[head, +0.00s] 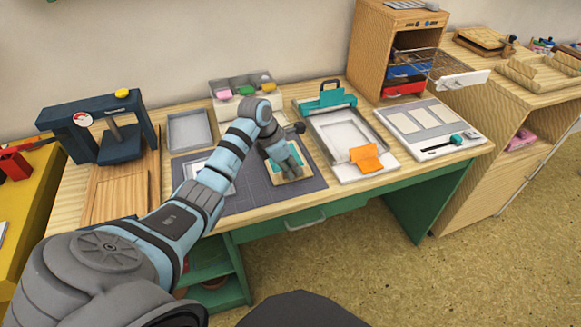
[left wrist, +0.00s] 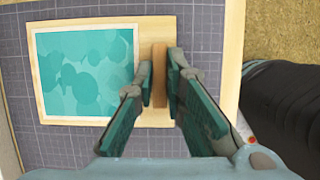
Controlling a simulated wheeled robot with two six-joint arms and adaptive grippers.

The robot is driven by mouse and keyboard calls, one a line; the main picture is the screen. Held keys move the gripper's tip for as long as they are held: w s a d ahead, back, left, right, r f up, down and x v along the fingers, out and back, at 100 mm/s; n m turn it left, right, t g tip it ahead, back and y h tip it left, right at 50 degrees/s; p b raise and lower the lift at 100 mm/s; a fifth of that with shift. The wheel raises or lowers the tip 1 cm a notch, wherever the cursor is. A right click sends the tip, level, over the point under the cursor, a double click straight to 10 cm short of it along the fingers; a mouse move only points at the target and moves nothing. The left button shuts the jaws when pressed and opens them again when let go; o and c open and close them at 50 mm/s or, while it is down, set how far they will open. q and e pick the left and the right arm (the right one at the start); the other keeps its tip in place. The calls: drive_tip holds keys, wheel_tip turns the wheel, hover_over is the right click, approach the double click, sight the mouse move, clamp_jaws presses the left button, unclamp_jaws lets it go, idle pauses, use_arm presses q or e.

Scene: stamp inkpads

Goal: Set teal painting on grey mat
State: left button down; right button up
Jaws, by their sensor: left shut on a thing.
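The teal painting (left wrist: 84,75) has a pale wooden border and a raised wooden grip (left wrist: 159,72) along its right side in the left wrist view. In the head view its wooden edge (head: 282,180) shows under my left gripper (head: 290,166), over the grey mat (head: 250,195). My left gripper, also in the left wrist view (left wrist: 160,72), is shut on that wooden grip from above. The gridded mat (left wrist: 60,150) surrounds the painting on the visible sides. Whether the painting touches the mat I cannot tell. My right gripper is out of view.
A white-framed piece (head: 196,168) lies at the mat's left, partly behind my arm. A grey tray (head: 189,130) and a dark press (head: 98,128) stand farther left. A white tray with a teal clamp (head: 325,98) and orange piece (head: 366,158) stands right of the mat.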

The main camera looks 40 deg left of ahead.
use_arm(q)
drive_tip(key=c, duration=1.7)
unclamp_jaws()
drive_tip(key=shift+f, duration=0.1)
drive_tip(key=shift+o, duration=0.2)
drive_tip(key=shift+r, duration=0.25)
drive_tip(key=p+v, duration=0.2)
drive_tip(key=v, duration=1)
drive_tip(key=shift+s+f, duration=0.1)
drive_tip(key=shift+f, duration=0.05)
